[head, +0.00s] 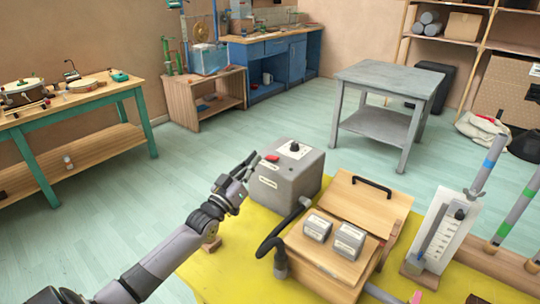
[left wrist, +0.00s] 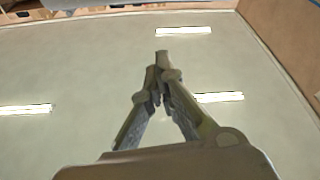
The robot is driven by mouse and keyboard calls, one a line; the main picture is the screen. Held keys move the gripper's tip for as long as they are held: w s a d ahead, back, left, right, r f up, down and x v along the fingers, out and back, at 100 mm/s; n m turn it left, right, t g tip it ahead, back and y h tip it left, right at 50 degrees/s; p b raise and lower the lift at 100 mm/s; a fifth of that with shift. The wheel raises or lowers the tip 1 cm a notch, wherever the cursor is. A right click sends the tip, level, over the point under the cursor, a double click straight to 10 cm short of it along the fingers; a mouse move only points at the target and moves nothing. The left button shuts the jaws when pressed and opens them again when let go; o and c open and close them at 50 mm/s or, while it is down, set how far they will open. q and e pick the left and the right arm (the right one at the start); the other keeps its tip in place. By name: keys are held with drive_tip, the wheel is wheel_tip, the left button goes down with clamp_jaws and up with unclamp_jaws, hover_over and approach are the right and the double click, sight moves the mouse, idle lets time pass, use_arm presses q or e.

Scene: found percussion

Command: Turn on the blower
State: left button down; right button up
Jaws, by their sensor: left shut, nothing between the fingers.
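The blower looks to be the grey box (head: 285,178) on the yellow table. A red switch (head: 272,158) and a black knob on a white plate (head: 293,149) sit on its top. My left gripper (head: 250,158) is shut and empty at the box's left side, close to the red switch; I cannot tell whether it touches. In the left wrist view the fingertips (left wrist: 158,62) meet, with floor or ceiling-like pale surface and bright strips behind. My right gripper is not in view.
A wooden box (head: 365,205) with a black handle stands right of the grey box. A black hose (head: 275,235) runs in front. A white scaled gauge (head: 440,232) stands farther right.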

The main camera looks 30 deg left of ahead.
sight(270, 165)
use_arm(q)
drive_tip(key=x, duration=0.7)
drive_tip(key=shift+w+r+p, duration=0.15)
drive_tip(key=shift+w+p, duration=0.15)
drive_tip(key=f, duration=0.2)
drive_tip(key=shift+d+f, duration=0.25)
drive_tip(key=shift+f, duration=0.15)
drive_tip(key=shift+s+d+f, duration=0.1)
drive_tip(key=shift+f, duration=0.6)
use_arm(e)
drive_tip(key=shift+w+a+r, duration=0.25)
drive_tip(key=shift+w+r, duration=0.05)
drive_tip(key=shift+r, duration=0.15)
